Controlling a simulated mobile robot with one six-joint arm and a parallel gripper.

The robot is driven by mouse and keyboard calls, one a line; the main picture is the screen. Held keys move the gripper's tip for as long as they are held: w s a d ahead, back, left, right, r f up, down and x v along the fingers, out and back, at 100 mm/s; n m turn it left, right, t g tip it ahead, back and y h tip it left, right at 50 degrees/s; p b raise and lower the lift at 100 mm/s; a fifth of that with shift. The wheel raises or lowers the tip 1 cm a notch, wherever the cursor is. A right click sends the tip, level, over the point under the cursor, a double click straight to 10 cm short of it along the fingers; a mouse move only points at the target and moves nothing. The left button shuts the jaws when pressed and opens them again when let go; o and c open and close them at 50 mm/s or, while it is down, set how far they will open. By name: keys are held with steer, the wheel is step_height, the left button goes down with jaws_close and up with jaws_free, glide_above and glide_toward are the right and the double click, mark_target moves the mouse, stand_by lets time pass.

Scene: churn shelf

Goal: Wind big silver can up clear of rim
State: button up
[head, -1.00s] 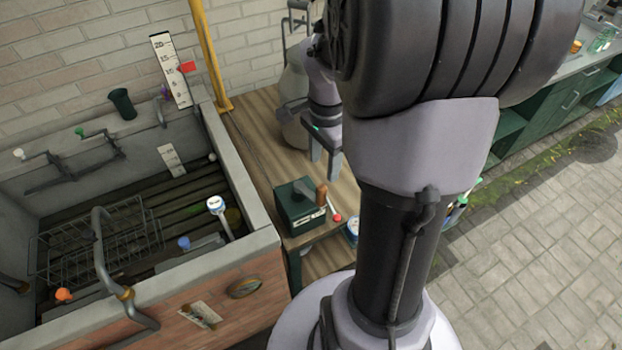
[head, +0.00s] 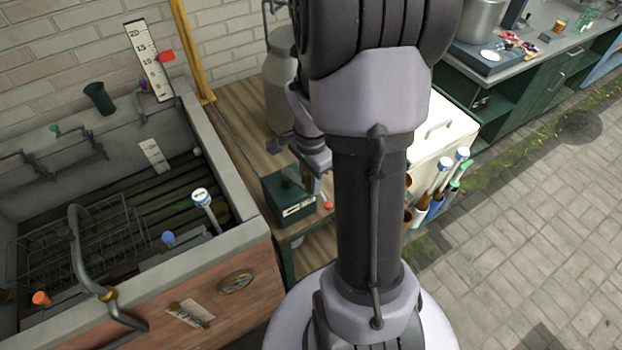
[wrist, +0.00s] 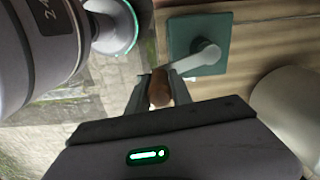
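The big silver can (head: 281,92) stands upright on the wooden bench at the back, partly hidden by my arm. A pale rounded surface (wrist: 293,112) at the right of the wrist view looks like its side. A green crank box (head: 288,200) sits at the bench's front; in the wrist view its green top (wrist: 200,58) carries a grey crank arm. The crank's brown wooden knob (wrist: 160,90) lies between the fingers of my gripper (wrist: 159,84). The fingers stand apart on either side of it; I cannot tell if they touch it. My arm hides much of the gripper (head: 317,188) in the head view.
A stone trough (head: 232,165) with a wire rack (head: 85,235) stands at left. A yellow post (head: 190,50) rises behind it. A white box (head: 440,140) with brushes is right of my arm. Paving (head: 510,210) at right is clear.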

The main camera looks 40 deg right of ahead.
jaws_close()
steer(key=w+a+b, duration=0.1)
steer(key=w+a, duration=0.7)
steer(key=w, duration=0.1)
steer(key=shift+a, duration=0.4)
steer(key=shift+o, duration=0.2)
jaws_free()
steer(key=shift+s, duration=0.1)
